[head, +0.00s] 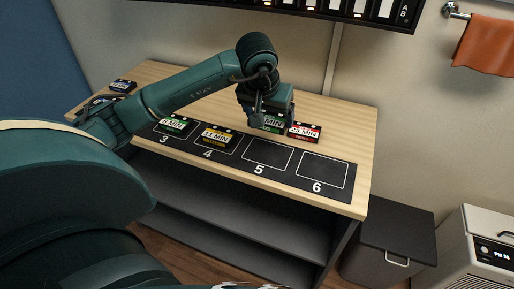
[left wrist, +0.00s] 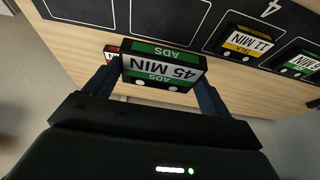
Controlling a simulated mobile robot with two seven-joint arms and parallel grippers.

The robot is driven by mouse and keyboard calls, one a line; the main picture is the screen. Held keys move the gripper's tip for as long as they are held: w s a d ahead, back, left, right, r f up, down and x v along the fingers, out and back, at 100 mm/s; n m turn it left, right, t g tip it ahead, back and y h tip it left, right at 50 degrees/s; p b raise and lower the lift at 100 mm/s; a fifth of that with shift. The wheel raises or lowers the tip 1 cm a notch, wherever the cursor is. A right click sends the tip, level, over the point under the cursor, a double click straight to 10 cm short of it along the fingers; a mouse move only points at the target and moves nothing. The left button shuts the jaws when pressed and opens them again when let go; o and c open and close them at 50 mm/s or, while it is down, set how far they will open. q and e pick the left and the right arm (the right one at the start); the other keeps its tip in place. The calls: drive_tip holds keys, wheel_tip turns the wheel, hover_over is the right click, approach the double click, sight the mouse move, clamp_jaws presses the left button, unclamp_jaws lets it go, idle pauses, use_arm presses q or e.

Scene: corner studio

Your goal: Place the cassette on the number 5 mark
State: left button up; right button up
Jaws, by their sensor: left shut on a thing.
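My left gripper (head: 266,122) is shut on a black cassette with a green label (head: 273,125), behind the mat's number 5 square. In the left wrist view this cassette (left wrist: 162,65) reads "45 MIN ADS" and sits between the two fingers (left wrist: 155,85). I cannot tell whether it touches the table. The number 5 mark (head: 267,156) is an empty white outline on the dark mat, in front of the gripper; the empty outline also shows in the left wrist view (left wrist: 170,14). My right gripper is not in view.
A red-label cassette (head: 304,132) stands close right of the held one. A yellow-label cassette (head: 216,138) is on square 4 and a green-label one (head: 175,126) on square 3. Square 6 (head: 322,170) is empty. A wall shelf (head: 330,8) hangs above the wooden table (head: 345,120).

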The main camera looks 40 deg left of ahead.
sight(269, 151)
use_arm(q)
wheel_tip(269, 151, down, 10)
drive_tip(key=shift+r, duration=0.1)
idle(0.4)
drive_tip(key=shift+f+b, duration=0.25)
drive_tip(key=shift+b, duration=0.05)
drive_tip(key=o, duration=0.9)
drive_tip(key=shift+r, duration=0.1)
